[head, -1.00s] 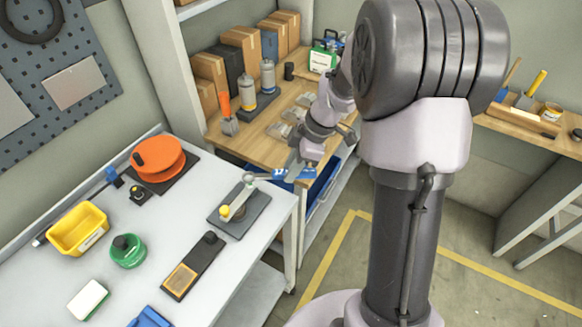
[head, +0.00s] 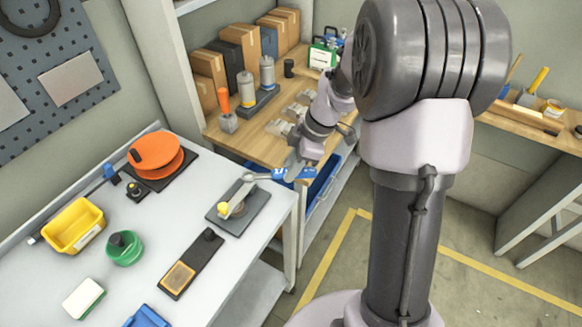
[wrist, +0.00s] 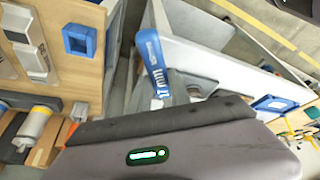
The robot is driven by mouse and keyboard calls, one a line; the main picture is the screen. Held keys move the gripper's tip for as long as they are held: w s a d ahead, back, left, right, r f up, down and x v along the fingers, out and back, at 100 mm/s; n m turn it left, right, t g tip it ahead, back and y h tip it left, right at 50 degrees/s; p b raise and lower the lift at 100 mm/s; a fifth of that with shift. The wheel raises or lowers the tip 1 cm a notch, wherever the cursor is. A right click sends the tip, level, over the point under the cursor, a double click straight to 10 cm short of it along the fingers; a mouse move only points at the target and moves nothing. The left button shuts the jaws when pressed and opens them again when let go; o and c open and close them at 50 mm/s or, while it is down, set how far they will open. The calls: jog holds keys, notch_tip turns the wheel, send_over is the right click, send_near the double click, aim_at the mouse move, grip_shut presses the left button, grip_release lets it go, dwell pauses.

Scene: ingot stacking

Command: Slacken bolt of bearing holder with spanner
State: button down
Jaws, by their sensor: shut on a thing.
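My gripper (head: 299,170) is shut on the blue handle of the spanner (head: 293,174), just off the right edge of the white table. The blue handle also shows in the wrist view (wrist: 153,62), standing up from between the fingers. The spanner's pale metal end reaches left to the bearing holder (head: 240,210) on a dark base plate (head: 254,217).
On the white table (head: 150,225) are an orange disc (head: 155,157), a yellow bin (head: 75,225), a green round part (head: 124,248) and a black tool plate (head: 190,265). A wooden bench (head: 250,147) with boxes and canisters stands behind. Open floor lies to the right.

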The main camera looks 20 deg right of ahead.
jog(key=shift+f+b, duration=0.85)
jog(key=shift+b, duration=0.1)
jog(key=c, duration=1.8)
grip_release()
grip_shut()
jog(key=shift+w+r, duration=0.1)
jog(key=shift+w+d+n+g+p, duration=0.15)
jog(key=shift+w+n+g+p, duration=0.05)
jog(key=shift+w+n+p, duration=0.35)
jog(key=shift+w+d+n+g+p, duration=0.2)
jog(key=shift+w+n+p, duration=0.2)
jog(key=shift+n+p, duration=0.2)
